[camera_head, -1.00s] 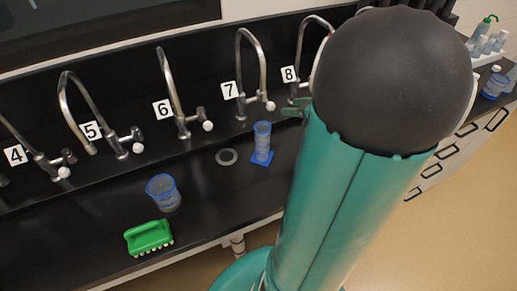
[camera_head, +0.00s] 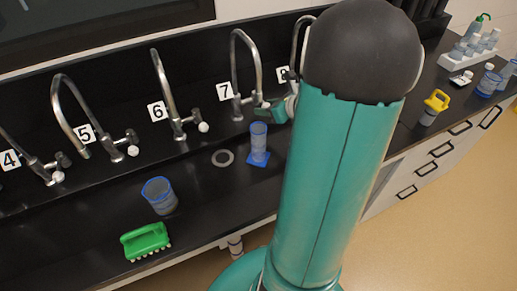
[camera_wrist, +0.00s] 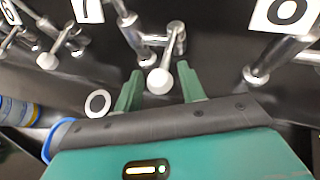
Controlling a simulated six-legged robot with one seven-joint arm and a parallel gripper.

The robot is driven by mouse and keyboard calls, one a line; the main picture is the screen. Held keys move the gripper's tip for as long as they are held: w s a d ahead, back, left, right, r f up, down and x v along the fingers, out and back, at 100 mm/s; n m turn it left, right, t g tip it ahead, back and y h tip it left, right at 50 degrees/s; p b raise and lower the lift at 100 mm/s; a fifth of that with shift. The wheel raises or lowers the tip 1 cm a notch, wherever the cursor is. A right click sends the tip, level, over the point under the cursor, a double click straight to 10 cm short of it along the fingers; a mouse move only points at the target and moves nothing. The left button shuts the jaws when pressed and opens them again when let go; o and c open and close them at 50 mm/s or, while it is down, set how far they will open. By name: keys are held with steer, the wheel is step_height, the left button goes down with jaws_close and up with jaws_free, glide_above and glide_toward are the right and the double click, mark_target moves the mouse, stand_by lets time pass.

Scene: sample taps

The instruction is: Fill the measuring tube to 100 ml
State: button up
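The measuring tube (camera_head: 259,144), clear with a blue rim and foot, stands upright on the black counter, below and right of tap 7 (camera_head: 239,75). Its liquid level cannot be read. A blue rim (camera_wrist: 62,135), probably the tube's, shows at lower left in the wrist view, mostly hidden by my gripper. My gripper (camera_wrist: 160,88) is open, with tap 7's white knob (camera_wrist: 160,81) seen between its green fingers; contact cannot be told. In the head view my gripper (camera_head: 264,107) is partly hidden by my arm. No water stream shows.
A grey ring (camera_head: 223,158) lies left of the tube. A blue-rimmed beaker (camera_head: 160,195) and a green brush (camera_head: 146,241) are farther left. Taps 4, 5 and 6 (camera_head: 165,90) line the back. A yellow-topped item (camera_head: 436,103) stands on the counter at right.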

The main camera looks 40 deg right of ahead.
steer(key=v, duration=0.8)
stand_by(0.4)
steer(key=shift+s, duration=0.1)
stand_by(0.4)
